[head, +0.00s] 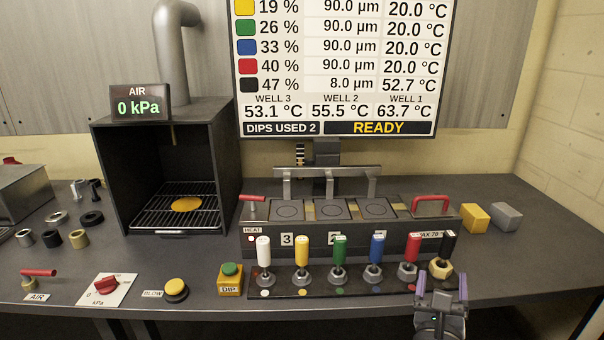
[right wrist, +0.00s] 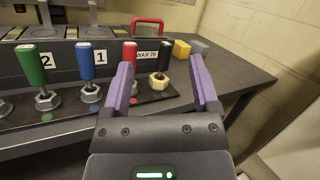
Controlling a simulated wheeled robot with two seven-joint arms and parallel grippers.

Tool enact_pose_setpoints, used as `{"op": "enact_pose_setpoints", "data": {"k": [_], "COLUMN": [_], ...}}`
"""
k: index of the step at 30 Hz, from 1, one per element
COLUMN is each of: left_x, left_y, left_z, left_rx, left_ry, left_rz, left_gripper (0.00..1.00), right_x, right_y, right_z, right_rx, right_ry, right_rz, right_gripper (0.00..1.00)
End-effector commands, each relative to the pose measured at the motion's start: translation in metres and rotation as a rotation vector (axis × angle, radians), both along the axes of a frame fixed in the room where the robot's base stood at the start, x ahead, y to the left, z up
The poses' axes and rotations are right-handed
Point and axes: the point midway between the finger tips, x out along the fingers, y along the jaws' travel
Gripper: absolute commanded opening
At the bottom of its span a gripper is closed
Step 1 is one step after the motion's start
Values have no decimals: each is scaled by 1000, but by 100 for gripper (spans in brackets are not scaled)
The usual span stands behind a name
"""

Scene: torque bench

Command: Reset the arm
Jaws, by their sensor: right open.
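My right gripper (head: 442,288) is at the lower right of the head view, at the front edge of the bench. Its two purple fingers are apart with nothing between them, as the right wrist view (right wrist: 158,85) also shows. The black-handled tool (head: 446,251) with a brass nut stands just beyond the fingers, apart from them; it also shows in the right wrist view (right wrist: 163,62). The red-handled tool (head: 411,252) stands to its left. My left gripper is not in view.
A row of tools with white (head: 264,251), yellow (head: 302,252), green (head: 340,250) and blue (head: 376,249) handles stands along the bench front. Behind is the three-well heater (head: 330,240). Yellow (head: 475,217) and grey (head: 507,217) blocks sit at right. The right bench end (head: 545,250) is clear.

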Motion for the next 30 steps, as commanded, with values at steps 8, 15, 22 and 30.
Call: {"op": "enact_pose_setpoints", "data": {"k": [8, 15, 22, 30], "left_x": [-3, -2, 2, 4], "left_y": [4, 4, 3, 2], "left_z": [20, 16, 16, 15], "left_rx": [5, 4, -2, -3], "left_ry": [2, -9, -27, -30], "left_rz": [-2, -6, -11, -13], "left_gripper": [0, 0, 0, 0], "right_x": [47, 74, 85, 3], "right_y": [-112, -26, -30, -22], "right_z": [111, 95, 32, -174], "right_rx": [-115, -1641, 2995, 2967], "right_ry": [-116, 283, -697, -712], "right_rz": [-244, -294, 399, -314], "right_gripper": [77, 77, 77, 77]}}
